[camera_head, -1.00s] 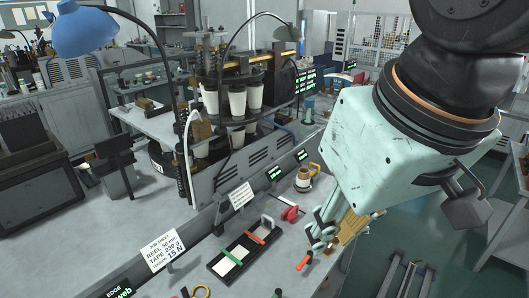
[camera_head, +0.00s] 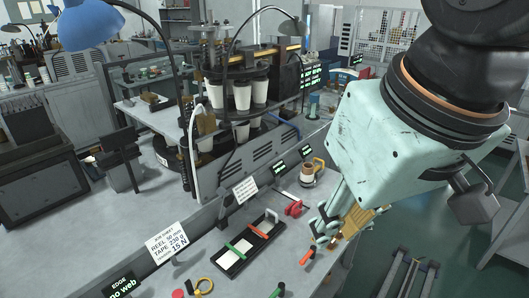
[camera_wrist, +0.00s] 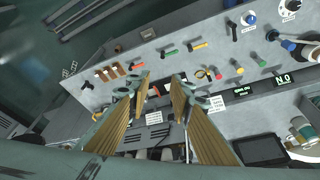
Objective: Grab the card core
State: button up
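My gripper (camera_wrist: 160,88) is open, with two wood-coloured finger pads apart and nothing seen between them. In the head view my gripper (camera_head: 328,232) is over the bench's right part, partly hidden by my wrist. A short brown cylinder with a pale base (camera_head: 307,174), perhaps the card core, stands on the bench beyond my gripper, beside a yellow-orange loop. My gripper is apart from it. In the wrist view several small brown pieces (camera_wrist: 117,71) sit in a row at the left of the bench; I cannot tell if one is the core.
A black-and-white tray (camera_head: 231,262) with green and orange strips lies left of my gripper. A red object (camera_head: 294,209) is behind it. A yellow ring (camera_head: 203,287) and coloured handles lie near the front. The cup machine (camera_head: 228,165) stands behind. Bare bench is between tray and ring.

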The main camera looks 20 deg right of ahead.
jog(key=shift+o, duration=0.7)
jog(key=o, duration=0.7)
jog(key=shift+o, duration=0.2)
